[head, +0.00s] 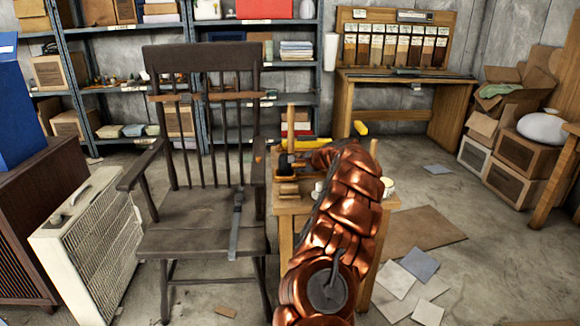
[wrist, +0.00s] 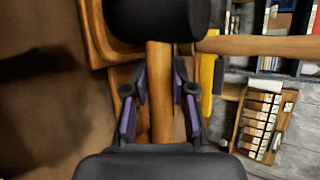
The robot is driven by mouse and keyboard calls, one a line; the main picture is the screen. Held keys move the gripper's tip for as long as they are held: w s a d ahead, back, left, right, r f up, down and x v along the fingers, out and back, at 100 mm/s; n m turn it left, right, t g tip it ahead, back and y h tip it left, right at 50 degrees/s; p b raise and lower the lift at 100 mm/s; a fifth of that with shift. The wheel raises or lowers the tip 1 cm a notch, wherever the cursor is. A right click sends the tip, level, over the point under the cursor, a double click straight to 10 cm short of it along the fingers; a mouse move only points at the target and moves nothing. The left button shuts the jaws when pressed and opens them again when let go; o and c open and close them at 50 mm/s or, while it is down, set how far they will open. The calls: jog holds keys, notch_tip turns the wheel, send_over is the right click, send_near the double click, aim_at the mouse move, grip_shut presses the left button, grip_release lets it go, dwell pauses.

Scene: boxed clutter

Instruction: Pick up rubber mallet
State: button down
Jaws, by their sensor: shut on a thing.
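The rubber mallet shows close up in the wrist view, with a thick black head (wrist: 152,18) at the top and a pale wooden handle (wrist: 160,88) running down from it. My gripper (wrist: 160,105) has its two purple-padded fingers on either side of the handle, shut on it below the head. In the head view my copper arm reaches over a small wooden table (head: 286,206) and hides most of the gripper and the mallet. I cannot tell how far the mallet is from the surface.
A dark wooden armchair (head: 205,240) stands left of the table. A yellow tool (wrist: 208,72) lies right of the handle. White cups (head: 388,187) sit on the table's right side, partly behind my arm. Upright wooden posts (head: 291,125) rise at the table. Shelves (head: 75,70) line the back wall.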

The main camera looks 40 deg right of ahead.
notch_tip(320, 180, up, 10)
jog(key=p, duration=0.3)
dwell(0.4)
jog(key=c, duration=1.5)
grip_release()
grip_shut()
